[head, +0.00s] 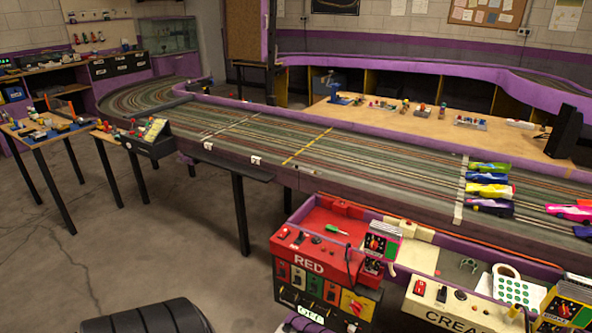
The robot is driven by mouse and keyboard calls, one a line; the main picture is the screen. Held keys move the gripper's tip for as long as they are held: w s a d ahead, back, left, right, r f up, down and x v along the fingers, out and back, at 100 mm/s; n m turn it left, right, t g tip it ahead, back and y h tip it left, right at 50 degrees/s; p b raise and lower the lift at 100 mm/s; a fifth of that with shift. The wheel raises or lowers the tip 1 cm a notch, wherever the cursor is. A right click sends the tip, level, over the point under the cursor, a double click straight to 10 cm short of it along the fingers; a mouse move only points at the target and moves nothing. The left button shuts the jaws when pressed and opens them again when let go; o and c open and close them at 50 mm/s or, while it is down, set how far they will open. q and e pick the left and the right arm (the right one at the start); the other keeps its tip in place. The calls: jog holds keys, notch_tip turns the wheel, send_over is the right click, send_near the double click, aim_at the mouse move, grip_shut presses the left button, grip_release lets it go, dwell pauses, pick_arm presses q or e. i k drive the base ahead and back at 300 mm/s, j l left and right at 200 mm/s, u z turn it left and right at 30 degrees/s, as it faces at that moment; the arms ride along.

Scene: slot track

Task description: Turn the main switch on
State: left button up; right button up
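No switch in the head view is legibly marked as the main switch. A red control station (318,262) lettered "RED" stands at the lower middle, with knobs and small switches on its front. A cream station (440,308) lettered "CREA…" is to its right, cut off by the bottom edge. A small black control box (150,138) with a lit sloped top sits at the track's near left side; its controls are too small to read. Neither of my grippers is in view.
The slot track (370,160) with purple edges runs across the room, with several toy cars (488,188) at the right. A small work table (45,130) stands at the left. Bare concrete floor (140,235) lies open at the lower left.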

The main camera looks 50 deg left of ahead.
aim_at(356, 307)
jog(key=u, duration=1.5)
